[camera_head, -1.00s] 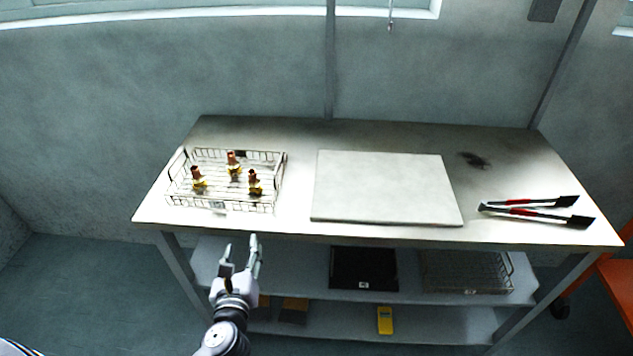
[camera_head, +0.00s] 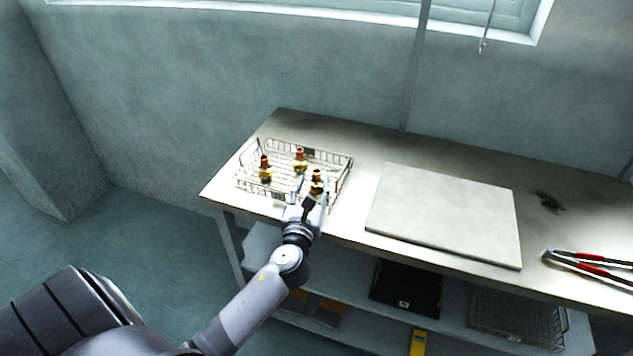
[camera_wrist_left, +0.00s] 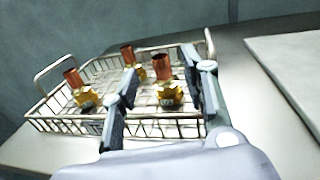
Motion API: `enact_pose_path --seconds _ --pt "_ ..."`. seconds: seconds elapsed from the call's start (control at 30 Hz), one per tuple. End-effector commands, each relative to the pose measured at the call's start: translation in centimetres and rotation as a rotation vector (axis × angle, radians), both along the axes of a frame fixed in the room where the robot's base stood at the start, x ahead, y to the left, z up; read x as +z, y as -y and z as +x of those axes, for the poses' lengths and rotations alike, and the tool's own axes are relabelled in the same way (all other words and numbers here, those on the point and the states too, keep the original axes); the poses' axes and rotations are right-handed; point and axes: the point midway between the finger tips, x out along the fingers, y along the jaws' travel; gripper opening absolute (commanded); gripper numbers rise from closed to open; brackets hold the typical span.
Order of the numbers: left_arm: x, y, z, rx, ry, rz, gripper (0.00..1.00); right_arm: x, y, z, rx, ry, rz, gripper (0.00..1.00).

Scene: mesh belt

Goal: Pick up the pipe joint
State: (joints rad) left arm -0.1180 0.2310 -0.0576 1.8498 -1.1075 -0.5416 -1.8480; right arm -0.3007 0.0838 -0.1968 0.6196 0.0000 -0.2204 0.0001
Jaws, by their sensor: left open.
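Three pipe joints with brass bodies and copper tops stand in a wire basket (camera_head: 347,184) at the left of the table. In the head view there is a left one (camera_head: 265,170), a back one (camera_head: 300,160) and a front right one (camera_head: 317,180). My left gripper (camera_head: 312,187) is open at the basket's front edge, by the front right joint. In the left wrist view, this joint (camera_wrist_left: 168,88) shows between the two open fingers (camera_wrist_left: 160,85), farther out; I cannot tell whether they touch it. The other joints (camera_wrist_left: 77,88) (camera_wrist_left: 132,64) are left of it. My right gripper is not in view.
A flat pale board (camera_head: 446,214) lies right of the basket. Red-and-black tools (camera_head: 592,265) lie at the table's right. The lower shelf holds a black tray (camera_head: 405,286) and another wire basket (camera_head: 518,318). Bare table separates basket and board.

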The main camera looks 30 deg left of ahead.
Motion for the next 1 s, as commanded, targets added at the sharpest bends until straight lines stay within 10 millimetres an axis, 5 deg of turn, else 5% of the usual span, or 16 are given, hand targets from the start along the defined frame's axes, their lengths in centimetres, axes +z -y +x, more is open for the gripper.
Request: enact_pose_path --seconds 0.33,0.67,1.0 --pt "0.1 -2.0 4.6 0.001 0.002 0.001 0.41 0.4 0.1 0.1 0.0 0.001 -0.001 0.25" --pt "0.0 -2.2 5.2 0.0 0.0 0.0 0.41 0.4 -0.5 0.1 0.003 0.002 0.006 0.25" --pt "0.0 -2.2 5.2 0.0 0.0 0.0 0.19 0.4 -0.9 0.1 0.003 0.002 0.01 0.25"
